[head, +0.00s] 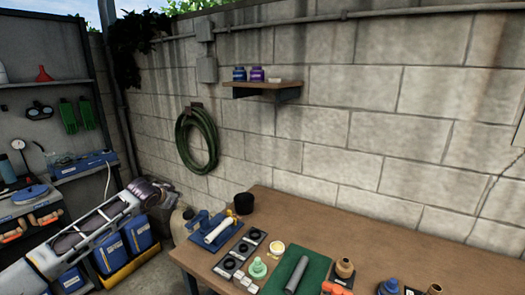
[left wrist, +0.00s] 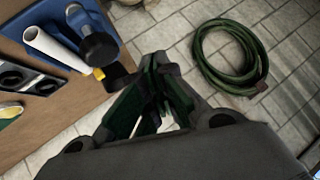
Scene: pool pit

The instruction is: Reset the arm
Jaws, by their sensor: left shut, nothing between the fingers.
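My left arm reaches in from the lower left of the head view, with my left gripper (head: 158,190) at its upper end, left of the wooden workbench (head: 320,228). In the left wrist view the gripper (left wrist: 157,72) has its green-lined fingers shut with nothing between them. It is beside the bench edge, apart from the blue fixture (left wrist: 113,22) that holds a white pipe (left wrist: 55,48). My right gripper is not in view.
The bench holds a black cup (head: 243,203), a green mat (head: 308,262) and several small parts. A green hose (head: 197,138) hangs on the block wall. Blue containers (head: 140,233) stand on the floor at left. A tool shelf (head: 45,115) stands behind.

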